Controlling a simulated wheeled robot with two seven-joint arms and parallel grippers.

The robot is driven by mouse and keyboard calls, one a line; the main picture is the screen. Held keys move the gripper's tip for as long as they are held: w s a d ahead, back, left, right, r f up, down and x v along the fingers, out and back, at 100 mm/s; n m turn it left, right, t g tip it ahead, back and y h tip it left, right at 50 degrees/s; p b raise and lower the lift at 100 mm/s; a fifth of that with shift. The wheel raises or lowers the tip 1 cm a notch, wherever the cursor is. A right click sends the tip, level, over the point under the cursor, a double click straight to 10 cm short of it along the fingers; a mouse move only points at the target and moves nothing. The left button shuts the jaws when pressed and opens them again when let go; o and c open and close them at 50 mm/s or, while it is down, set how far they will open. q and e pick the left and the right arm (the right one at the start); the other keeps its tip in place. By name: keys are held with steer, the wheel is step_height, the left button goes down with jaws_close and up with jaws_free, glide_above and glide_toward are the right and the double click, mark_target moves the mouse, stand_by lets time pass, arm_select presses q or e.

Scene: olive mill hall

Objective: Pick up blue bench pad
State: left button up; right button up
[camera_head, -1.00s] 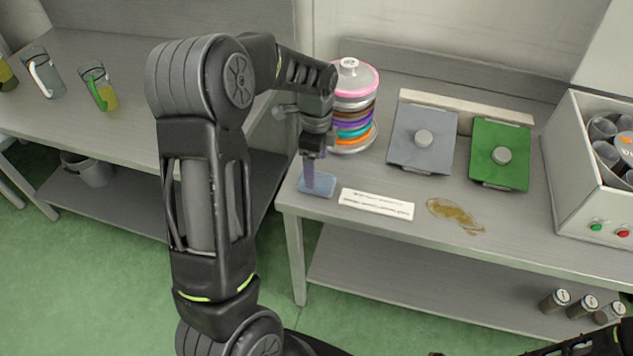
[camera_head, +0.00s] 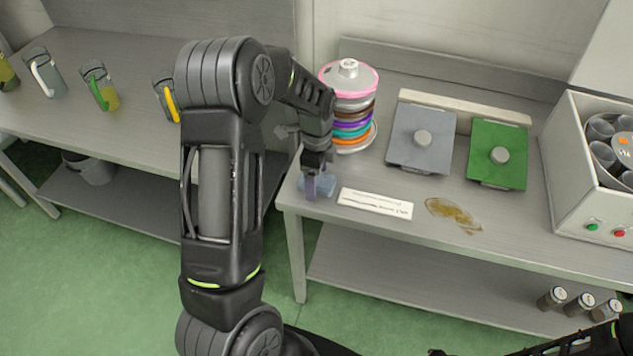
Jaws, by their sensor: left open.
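The blue bench pad (camera_head: 328,186) lies at the left front corner of the steel bench, partly hidden behind my gripper. My left gripper (camera_head: 318,190) points down right over the pad, with its fingertips at the pad's level in the picture. It is open. I cannot tell whether the fingers touch the pad or stand around its edge. My right gripper does not show; only a dark part of my own body is at the bottom right.
A stack of coloured discs (camera_head: 351,130) stands just behind the pad. A white label strip (camera_head: 375,204) and a brown oily spill (camera_head: 452,214) lie to the right. Grey (camera_head: 408,155) and green (camera_head: 483,166) lidded plates and a white box (camera_head: 570,200) stand farther right.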

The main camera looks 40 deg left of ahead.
mark_target(317, 179)
arm_select(q)
steer(key=c, duration=1.4)
steer(key=shift+r, duration=0.1)
step_height(317, 179, up, 10)
steer(key=shift+f+b, duration=0.1)
steer(key=shift+b, duration=0.7)
